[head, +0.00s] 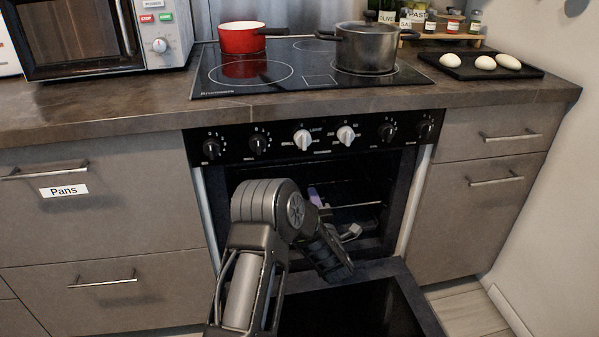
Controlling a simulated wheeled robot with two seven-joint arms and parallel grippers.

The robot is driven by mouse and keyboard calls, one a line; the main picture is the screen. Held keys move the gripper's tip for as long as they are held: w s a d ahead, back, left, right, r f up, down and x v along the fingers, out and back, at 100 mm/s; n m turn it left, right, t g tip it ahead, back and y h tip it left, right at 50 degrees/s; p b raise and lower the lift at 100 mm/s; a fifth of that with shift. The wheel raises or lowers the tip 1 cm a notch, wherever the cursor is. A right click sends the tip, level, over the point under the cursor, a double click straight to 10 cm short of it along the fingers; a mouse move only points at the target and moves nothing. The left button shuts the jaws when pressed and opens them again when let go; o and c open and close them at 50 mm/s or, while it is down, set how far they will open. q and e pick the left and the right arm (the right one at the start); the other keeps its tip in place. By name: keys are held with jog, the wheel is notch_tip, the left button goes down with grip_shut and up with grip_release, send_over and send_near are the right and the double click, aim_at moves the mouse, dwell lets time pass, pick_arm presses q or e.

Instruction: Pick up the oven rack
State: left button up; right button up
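The oven (400,200) stands open, with its door (350,305) folded down in front. The oven rack (358,205) shows inside the cavity as a thin light bar, and much of it is hidden by my arm and by shadow. My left arm reaches in from the lower left, over the open door. My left gripper (338,222) is at the oven opening, close to the rack's front. It is small and dark there, so I cannot tell whether its fingers touch the rack or how far apart they are. My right gripper is out of view.
The control panel with knobs (303,140) and the countertop (110,112) overhang the opening. A red pot (241,38) and a grey pot (367,50) stand on the hob. Drawers (95,210) flank the oven on the left, a cabinet (478,215) on the right.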

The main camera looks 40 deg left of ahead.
aim_at(308, 185)
pick_arm(q)
jog(key=shift+b+x, duration=0.35)
jog(key=shift+x, duration=0.95)
jog(key=shift+w, duration=0.1)
jog(key=shift+w+a+f+b, duration=0.1)
jog(key=shift+w+a+b, duration=0.1)
jog(key=shift+a+b, duration=0.1)
jog(key=b+x, duration=0.1)
jog(key=x, duration=0.2)
jog(key=shift+w+a, duration=0.2)
jog(key=shift+w, duration=0.05)
jog(key=shift+w+a, duration=0.2)
jog(key=shift+a, duration=0.05)
jog(key=shift+c, duration=0.4)
grip_shut()
